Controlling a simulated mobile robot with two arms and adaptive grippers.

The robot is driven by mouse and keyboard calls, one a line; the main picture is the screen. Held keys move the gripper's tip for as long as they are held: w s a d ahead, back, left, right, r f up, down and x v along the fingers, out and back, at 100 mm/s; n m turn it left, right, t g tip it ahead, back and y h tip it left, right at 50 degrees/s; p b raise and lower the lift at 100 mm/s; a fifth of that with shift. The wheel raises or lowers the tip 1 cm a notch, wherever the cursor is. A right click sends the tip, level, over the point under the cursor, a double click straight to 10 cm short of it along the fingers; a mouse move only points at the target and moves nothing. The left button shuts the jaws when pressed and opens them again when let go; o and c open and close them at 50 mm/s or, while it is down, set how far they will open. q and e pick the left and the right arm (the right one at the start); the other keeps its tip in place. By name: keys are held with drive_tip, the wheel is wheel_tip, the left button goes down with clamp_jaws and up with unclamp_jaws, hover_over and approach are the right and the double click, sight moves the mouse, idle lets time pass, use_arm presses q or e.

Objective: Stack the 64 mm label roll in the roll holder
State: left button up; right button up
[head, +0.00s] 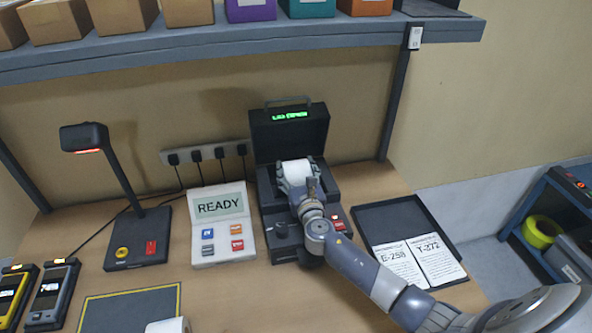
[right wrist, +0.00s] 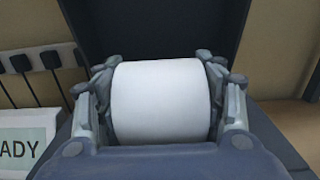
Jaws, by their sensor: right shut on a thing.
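A white label roll (head: 295,172) is between the fingers of my right gripper (head: 296,180). The right wrist view shows the roll (right wrist: 160,105) large and lying sideways, with the fingers of my right gripper (right wrist: 160,75) shut on its two ends. The roll is at the open dark label printer (head: 290,130), over its body and in front of its raised lid. The roll holder is not clear; my gripper and arm cover that part, so I cannot tell whether the roll rests in it. My left gripper is not in view.
A second white roll (head: 168,326) shows at the bottom edge. A READY panel (head: 221,222) and a scanner lamp stand (head: 137,238) are left of the printer. A black tray (head: 390,215) with two labels is on the right. A shelf (head: 240,40) with boxes hangs above.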

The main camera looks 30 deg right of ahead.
drive_tip(key=shift+f, duration=0.2)
drive_tip(key=o, duration=1.3)
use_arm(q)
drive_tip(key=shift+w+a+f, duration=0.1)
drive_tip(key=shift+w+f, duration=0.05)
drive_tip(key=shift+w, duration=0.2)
use_arm(e)
drive_tip(key=shift+r, duration=0.2)
drive_tip(key=shift+s+a, duration=0.1)
drive_tip(key=shift+s, duration=0.1)
drive_tip(key=b+v, duration=0.1)
drive_tip(key=v, duration=0.9)
drive_tip(key=shift+s, duration=0.2)
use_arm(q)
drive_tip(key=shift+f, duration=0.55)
use_arm(e)
drive_tip(key=shift+s+a+r, duration=0.1)
drive_tip(key=shift+s+a, duration=0.1)
drive_tip(key=shift+s, duration=0.4)
